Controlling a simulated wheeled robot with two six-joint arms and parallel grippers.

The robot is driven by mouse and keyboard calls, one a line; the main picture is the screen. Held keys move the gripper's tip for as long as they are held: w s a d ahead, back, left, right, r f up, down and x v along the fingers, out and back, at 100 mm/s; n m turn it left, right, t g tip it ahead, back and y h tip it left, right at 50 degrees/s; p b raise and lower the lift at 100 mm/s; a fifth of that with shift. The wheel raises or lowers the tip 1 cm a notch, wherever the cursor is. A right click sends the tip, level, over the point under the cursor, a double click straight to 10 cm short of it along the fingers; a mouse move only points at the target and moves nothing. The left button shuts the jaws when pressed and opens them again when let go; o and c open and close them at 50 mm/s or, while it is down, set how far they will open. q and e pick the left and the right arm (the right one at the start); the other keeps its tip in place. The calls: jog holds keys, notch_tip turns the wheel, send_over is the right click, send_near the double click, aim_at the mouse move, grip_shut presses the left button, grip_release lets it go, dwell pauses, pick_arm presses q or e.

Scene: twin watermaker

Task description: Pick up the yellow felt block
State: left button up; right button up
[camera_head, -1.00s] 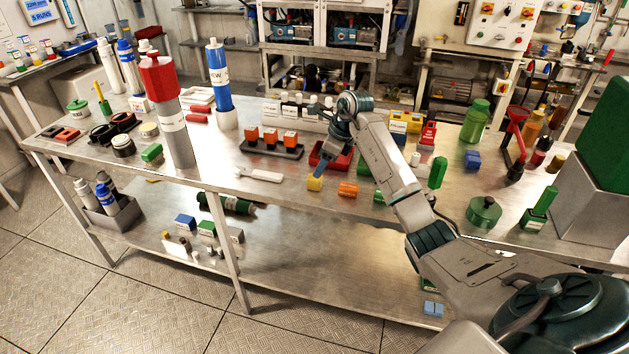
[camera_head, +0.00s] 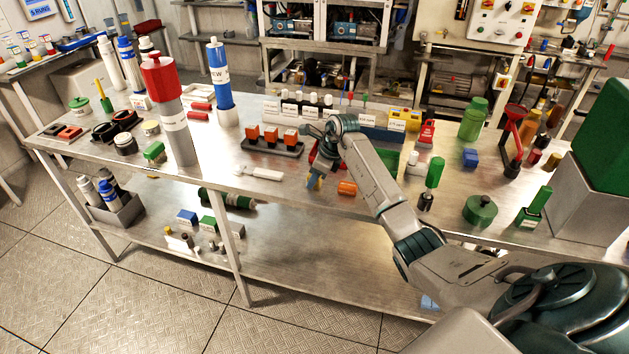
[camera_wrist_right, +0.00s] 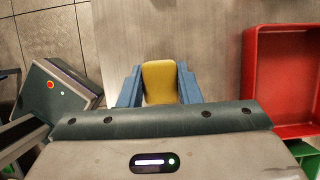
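The yellow felt block (camera_wrist_right: 160,82) lies between the two blue fingers of my right gripper (camera_wrist_right: 160,88) in the right wrist view. The fingers flank it closely on both sides, and I see no clear grip on it. In the head view, the block (camera_head: 319,184) is partly hidden by the right gripper (camera_head: 315,181), which is down at the table near its front edge. My left gripper is not in view.
A red tray (camera_wrist_right: 285,80) stands to the right of the gripper in the wrist view. In the head view an orange block (camera_head: 347,188) lies just right of it, a white tool (camera_head: 262,173) to its left. A dark rack (camera_head: 272,148) with orange-topped pieces is behind left.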

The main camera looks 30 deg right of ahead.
jog(key=shift+c, duration=1.3)
jog(key=shift+r, duration=0.1)
jog(key=shift+r+b, duration=0.55)
jog(key=shift+r, duration=0.05)
jog(key=shift+b+v, duration=0.6)
jog(key=shift+v, duration=0.45)
jog(key=s+b, duration=0.1)
jog(key=s, duration=0.3)
jog(key=s+d+r+b, duration=0.1)
jog(key=s, duration=0.4)
jog(key=s+d+b, duration=0.1)
jog(key=s+b, duration=0.1)
jog(key=s, duration=0.2)
jog(key=shift+s+d+r, duration=0.1)
jog(key=shift+s+r, duration=0.1)
jog(key=shift+s, duration=0.05)
jog(key=shift+s+d+r, duration=0.1)
jog(key=shift+s+r, duration=0.05)
jog(key=shift+s, duration=0.7)
